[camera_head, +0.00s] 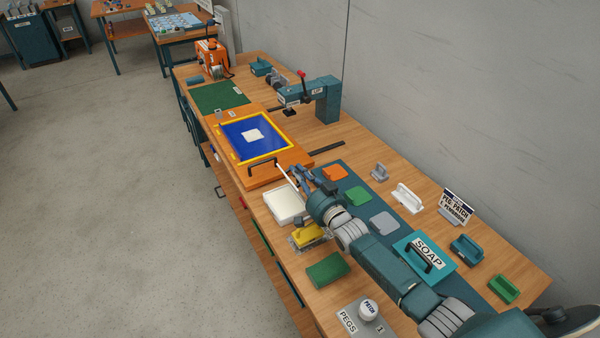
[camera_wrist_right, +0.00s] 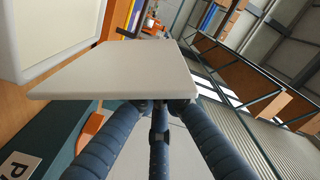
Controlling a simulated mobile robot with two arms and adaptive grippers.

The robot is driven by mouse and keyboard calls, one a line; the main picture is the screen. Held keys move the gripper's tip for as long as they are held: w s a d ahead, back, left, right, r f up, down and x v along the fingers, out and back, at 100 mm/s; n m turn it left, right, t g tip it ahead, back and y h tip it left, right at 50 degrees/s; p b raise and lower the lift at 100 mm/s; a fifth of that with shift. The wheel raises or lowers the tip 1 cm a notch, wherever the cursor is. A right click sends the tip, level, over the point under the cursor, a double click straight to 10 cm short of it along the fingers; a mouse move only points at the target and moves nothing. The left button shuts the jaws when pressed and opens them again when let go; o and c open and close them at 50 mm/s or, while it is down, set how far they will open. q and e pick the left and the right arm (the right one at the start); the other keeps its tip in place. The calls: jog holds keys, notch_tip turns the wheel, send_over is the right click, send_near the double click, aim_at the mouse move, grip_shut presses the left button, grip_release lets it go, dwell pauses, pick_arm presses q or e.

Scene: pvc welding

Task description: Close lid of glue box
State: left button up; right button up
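The white glue box (camera_head: 283,208) stands on the wooden bench near its left edge. Its pale inside faces up, so it is open. The lid (camera_head: 287,178) is a thin white plate, seen almost edge-on and tilted, at the box's far right side. My right gripper (camera_head: 301,177) is right at the lid. In the right wrist view the lid (camera_wrist_right: 125,70) lies across the dark fingers (camera_wrist_right: 160,108) and covers their tips. I cannot tell whether they are closed on it. A white box corner (camera_wrist_right: 55,45) shows beside the lid. My left gripper is not in view.
A yellow block (camera_head: 308,235) and a green block (camera_head: 327,270) lie near the box. An orange fixture with a blue panel (camera_head: 252,134) lies beyond it. A teal soap box (camera_head: 424,262) and several coloured pieces lie around my right arm. The floor at left is clear.

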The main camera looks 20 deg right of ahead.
jog(key=o, duration=0.4)
jog(key=shift+w+a+r, duration=0.1)
jog(key=shift+a, duration=0.25)
jog(key=shift+d, duration=0.15)
jog(key=s, duration=0.4)
jog(key=s+d, duration=0.1)
jog(key=s, duration=0.7)
jog(key=shift+d, duration=0.2)
